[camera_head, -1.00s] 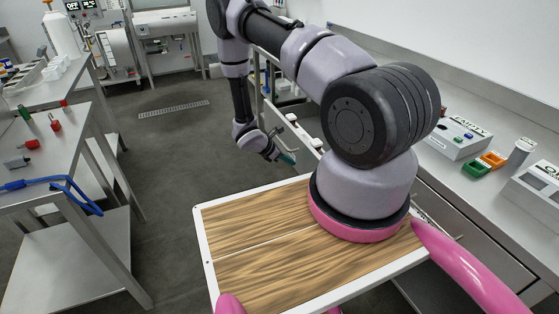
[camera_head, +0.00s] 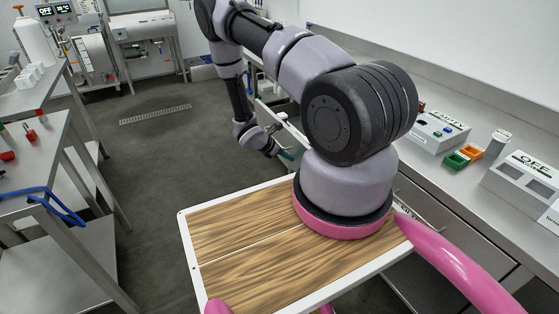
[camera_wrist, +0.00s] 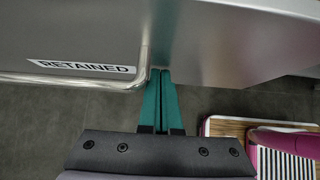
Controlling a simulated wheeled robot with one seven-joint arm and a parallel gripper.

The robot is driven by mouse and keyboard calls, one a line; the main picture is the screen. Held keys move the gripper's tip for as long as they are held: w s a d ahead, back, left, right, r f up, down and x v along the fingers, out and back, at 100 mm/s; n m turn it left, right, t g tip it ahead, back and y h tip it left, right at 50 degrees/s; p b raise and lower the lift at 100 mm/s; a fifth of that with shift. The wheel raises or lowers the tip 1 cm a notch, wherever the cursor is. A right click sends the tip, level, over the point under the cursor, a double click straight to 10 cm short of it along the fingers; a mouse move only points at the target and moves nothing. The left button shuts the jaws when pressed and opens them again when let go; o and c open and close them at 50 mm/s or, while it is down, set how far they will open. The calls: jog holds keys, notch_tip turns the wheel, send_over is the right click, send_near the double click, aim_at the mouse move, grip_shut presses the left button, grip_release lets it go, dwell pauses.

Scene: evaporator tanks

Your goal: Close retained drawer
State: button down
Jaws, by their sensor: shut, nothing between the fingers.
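The retained drawer shows in the wrist view as a grey metal front with a white "RETAINED" label (camera_wrist: 80,66) and a bar handle (camera_wrist: 85,80) along its edge. My gripper (camera_wrist: 160,72) is shut and empty, its green fingertips right at the grey metal just right of the handle's end. Whether they touch it I cannot tell. In the head view my gripper (camera_head: 287,154) is low beside the bench front, close to a pulled-out drawer (camera_head: 291,128). My arm hides much of that drawer and how far it stands out.
The steel bench (camera_head: 450,183) runs along the right, with a labelled box (camera_head: 440,130), green and orange holders (camera_head: 463,157) and an "OFF" unit (camera_head: 525,180) on it. A steel table (camera_head: 25,165) stands left. The grey floor (camera_head: 160,160) between is clear.

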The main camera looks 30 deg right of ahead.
jog(key=d, duration=1.9)
jog(key=shift+w, duration=0.3)
jog(key=shift+d, duration=0.65)
jog(key=shift+d+r, duration=0.1)
jog(key=shift+d, duration=0.05)
jog(key=shift+a, duration=0.5)
jog(key=a, duration=0.3)
jog(key=shift+w+a, duration=0.1)
jog(key=shift+a, duration=0.2)
jog(key=v, duration=1)
